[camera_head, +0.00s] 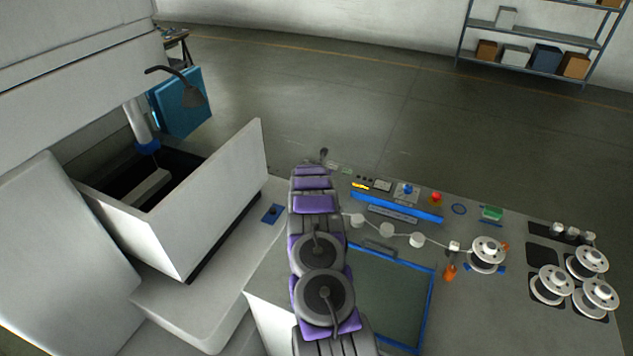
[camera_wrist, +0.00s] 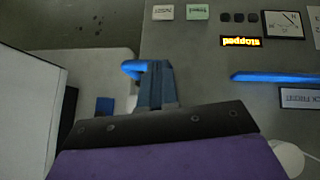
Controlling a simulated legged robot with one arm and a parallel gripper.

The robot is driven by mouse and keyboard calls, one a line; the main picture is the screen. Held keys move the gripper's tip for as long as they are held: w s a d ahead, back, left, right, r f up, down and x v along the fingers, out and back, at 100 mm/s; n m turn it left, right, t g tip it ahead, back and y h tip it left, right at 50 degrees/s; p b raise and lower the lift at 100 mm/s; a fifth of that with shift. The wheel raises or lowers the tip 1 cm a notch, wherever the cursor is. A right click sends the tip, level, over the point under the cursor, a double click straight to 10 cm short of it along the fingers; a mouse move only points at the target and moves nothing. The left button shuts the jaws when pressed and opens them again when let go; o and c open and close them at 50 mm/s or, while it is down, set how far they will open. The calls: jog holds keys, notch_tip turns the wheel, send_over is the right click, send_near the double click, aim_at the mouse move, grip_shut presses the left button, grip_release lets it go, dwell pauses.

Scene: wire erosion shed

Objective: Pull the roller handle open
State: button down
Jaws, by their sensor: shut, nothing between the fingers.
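My gripper (camera_wrist: 157,72) shows in the wrist view as two grey-blue fingers side by side, shut, jutting from a black plate. A bright blue bar (camera_wrist: 132,68), which looks like the roller handle, lies against or just behind the fingertips on their left side. A small whitish piece (camera_wrist: 131,103) is visible below it. I cannot tell whether the fingers touch the bar. In the head view my arm covers this spot.
White spools (camera_head: 487,255) stand farther right. An open-topped grey tank (camera_head: 215,205) rises at left.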

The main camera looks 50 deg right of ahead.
jog(key=d, duration=0.3)
jog(key=shift+w+p, duration=0.35)
jog(key=shift+p, duration=0.05)
jog(key=d+b, duration=0.1)
jog(key=b, duration=0.2)
jog(key=w+d+b, duration=0.1)
jog(key=d+b, duration=0.1)
jog(key=b, duration=0.2)
jog(key=shift+d+f, duration=0.1)
jog(key=shift+f, duration=0.05)
jog(key=shift+w+d, duration=0.1)
jog(key=shift+r, duration=0.2)
